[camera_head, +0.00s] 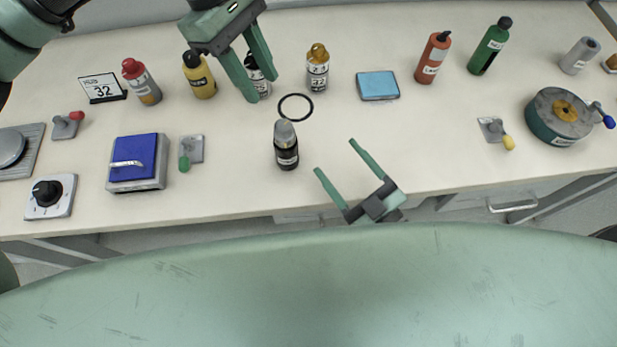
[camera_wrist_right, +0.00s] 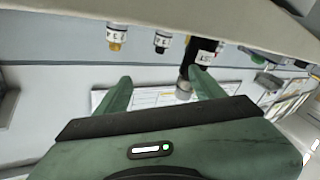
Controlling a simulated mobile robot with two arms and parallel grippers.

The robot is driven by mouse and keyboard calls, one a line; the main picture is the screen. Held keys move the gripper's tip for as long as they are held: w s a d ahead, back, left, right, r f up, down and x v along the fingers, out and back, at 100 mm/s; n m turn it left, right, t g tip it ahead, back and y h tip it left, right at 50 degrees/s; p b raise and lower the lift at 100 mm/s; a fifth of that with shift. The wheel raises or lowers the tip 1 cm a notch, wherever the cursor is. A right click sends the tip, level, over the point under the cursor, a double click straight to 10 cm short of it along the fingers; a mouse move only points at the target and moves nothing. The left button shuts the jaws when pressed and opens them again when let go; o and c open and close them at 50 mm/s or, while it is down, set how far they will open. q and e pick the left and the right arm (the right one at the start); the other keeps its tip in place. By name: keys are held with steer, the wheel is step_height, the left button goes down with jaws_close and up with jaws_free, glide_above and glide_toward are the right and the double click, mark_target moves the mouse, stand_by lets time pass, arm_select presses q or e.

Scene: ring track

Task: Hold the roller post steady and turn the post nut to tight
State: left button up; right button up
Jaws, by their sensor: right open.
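I cannot tell for sure which piece is the roller post or its nut. A dark labelled cylinder with a grey top (camera_head: 286,146) stands upright near the table's front. It also shows in the right wrist view (camera_wrist_right: 199,55), close to one finger. My right gripper (camera_head: 336,157) is open and empty, to the right of and nearer than this cylinder. My left gripper (camera_head: 262,88) reaches down from the top with its fingers apart. A black-and-white labelled cylinder (camera_head: 262,86) shows between those fingers; I cannot tell whether they touch it.
A black ring (camera_head: 296,107) lies flat behind the dark cylinder. Yellow (camera_head: 200,78) and gold-topped (camera_head: 318,70) bottles flank my left gripper. A blue pad (camera_head: 378,85) lies at right, and a teal drum (camera_head: 556,120) with a crank farther right. The table's front right is mostly clear.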

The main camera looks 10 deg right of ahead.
mark_target(293, 160)
steer(key=a+m, duration=0.1)
steer(key=a, duration=0.1)
steer(key=s+a+f+m+h, duration=0.1)
steer(key=a+m, duration=0.1)
steer(key=a+f+m, duration=0.1)
steer(key=a+m, duration=0.1)
steer(key=shift+s+a+f, duration=0.1)
steer(key=shift+s+f, duration=0.05)
steer(key=shift+f, duration=0.05)
steer(key=shift+a+m+g+h, duration=0.3)
steer(key=shift+a, duration=0.05)
steer(key=x, duration=0.7)
steer(key=shift+w+a+f, duration=0.1)
steer(key=shift+w+a, duration=0.05)
steer(key=shift+w, duration=0.15)
